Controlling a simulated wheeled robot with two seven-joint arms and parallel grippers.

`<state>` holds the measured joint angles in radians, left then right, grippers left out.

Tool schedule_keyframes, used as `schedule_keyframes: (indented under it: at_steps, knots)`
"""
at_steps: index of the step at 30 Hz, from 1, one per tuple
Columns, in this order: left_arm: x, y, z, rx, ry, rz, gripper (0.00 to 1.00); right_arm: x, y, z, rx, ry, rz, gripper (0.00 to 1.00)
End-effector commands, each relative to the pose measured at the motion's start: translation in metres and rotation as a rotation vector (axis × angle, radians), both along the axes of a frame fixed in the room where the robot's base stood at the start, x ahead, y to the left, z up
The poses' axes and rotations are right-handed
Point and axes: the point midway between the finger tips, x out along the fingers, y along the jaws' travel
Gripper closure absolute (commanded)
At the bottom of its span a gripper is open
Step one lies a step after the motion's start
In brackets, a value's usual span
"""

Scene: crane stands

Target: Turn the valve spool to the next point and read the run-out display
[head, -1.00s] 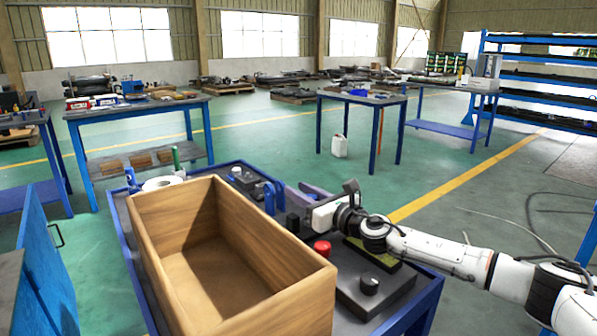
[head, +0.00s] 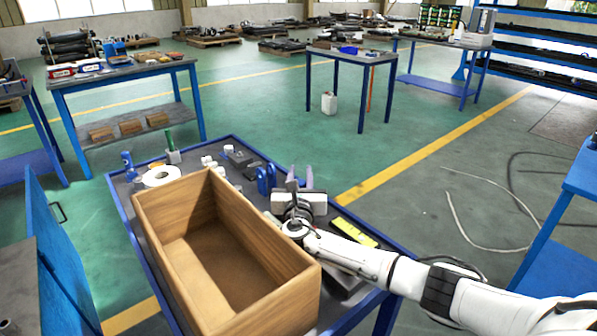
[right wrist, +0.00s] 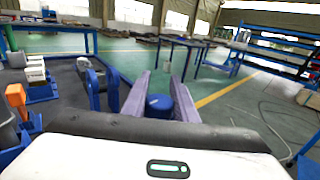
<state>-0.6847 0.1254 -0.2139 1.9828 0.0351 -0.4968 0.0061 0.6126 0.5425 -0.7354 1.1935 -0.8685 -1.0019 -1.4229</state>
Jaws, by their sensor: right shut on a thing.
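My right gripper (head: 303,180) is over the blue-edged bench, just beyond the wooden box, with its fingers pointing away from me. In the right wrist view its two purple-grey fingers (right wrist: 160,92) are on either side of a short blue cylinder (right wrist: 159,107), shut on it. I cannot tell whether this cylinder is part of the valve spool. Two blue upright supports (head: 266,179) stand left of the gripper; they also show in the right wrist view (right wrist: 98,82). I cannot make out the spool or the run-out display. My left gripper is not in view.
The open, empty wooden box (head: 296,290) takes up much of the bench (head: 125,205). A white roll (head: 161,176) and small parts lie behind it. A yellow piece (head: 354,233) lies right of the gripper.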

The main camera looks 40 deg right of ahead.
Motion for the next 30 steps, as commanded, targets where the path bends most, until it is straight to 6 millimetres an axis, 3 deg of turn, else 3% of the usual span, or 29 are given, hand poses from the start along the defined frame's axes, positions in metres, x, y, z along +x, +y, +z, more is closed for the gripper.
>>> schedule_keyframes:
  at_steps: [17, 18, 21, 30]
  knots:
    - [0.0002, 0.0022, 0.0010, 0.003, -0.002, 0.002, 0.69, -0.0004, -0.0016, 0.0009, -0.001, -0.002, -0.036, 0.97]
    - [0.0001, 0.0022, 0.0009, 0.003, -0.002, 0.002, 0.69, -0.0004, -0.0016, 0.0009, -0.001, -0.002, -0.035, 0.71]
    - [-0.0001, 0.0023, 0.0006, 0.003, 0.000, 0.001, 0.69, -0.0004, -0.0017, 0.0010, -0.001, -0.002, -0.035, 0.56]
    - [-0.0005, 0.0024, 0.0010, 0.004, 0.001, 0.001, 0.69, -0.0005, -0.0016, 0.0022, 0.000, -0.002, -0.035, 0.56]
